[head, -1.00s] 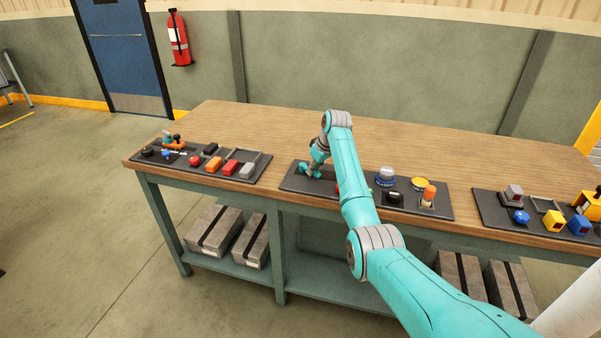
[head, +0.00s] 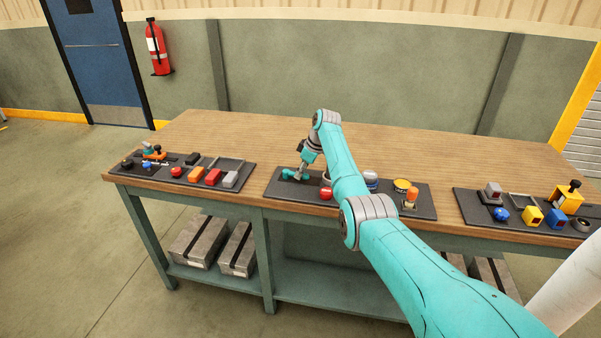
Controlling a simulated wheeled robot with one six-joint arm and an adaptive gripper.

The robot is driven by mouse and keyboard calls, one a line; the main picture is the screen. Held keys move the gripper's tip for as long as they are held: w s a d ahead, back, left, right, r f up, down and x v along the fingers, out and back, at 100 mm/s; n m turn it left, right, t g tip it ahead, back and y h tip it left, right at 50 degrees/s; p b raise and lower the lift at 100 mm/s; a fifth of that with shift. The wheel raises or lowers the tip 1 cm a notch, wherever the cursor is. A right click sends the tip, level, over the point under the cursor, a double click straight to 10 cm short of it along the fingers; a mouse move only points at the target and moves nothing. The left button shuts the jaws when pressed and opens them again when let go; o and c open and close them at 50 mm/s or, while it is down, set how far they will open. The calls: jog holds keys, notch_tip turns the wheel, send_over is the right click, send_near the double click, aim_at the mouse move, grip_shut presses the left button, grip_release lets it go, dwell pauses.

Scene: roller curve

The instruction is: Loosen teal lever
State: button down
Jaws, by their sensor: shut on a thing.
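The teal lever (head: 290,174) is at the left end of the dark middle panel (head: 274,190) on the workbench, in the head view. My gripper (head: 300,174) points down at it from above and is shut on it. The lever looks low and roughly level, but it is small and the fingers partly cover it, so its exact angle and the grip are hard to see. My teal arm reaches over the middle panel and hides part of it.
A red button (head: 326,194) sits just right of the lever. A blue-grey knob (head: 370,180), a yellow button (head: 402,185) and an orange-topped switch (head: 411,198) are further right. Panels with several controls lie left and right. The wooden bench top (head: 230,135) behind is clear.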

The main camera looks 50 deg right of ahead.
jog(key=c, duration=1)
grip_release()
jog(key=shift+c, duration=0.2)
jog(key=shift+r, duration=0.1)
jog(key=v, duration=1.1)
jog(key=shift+s+r, duration=0.3)
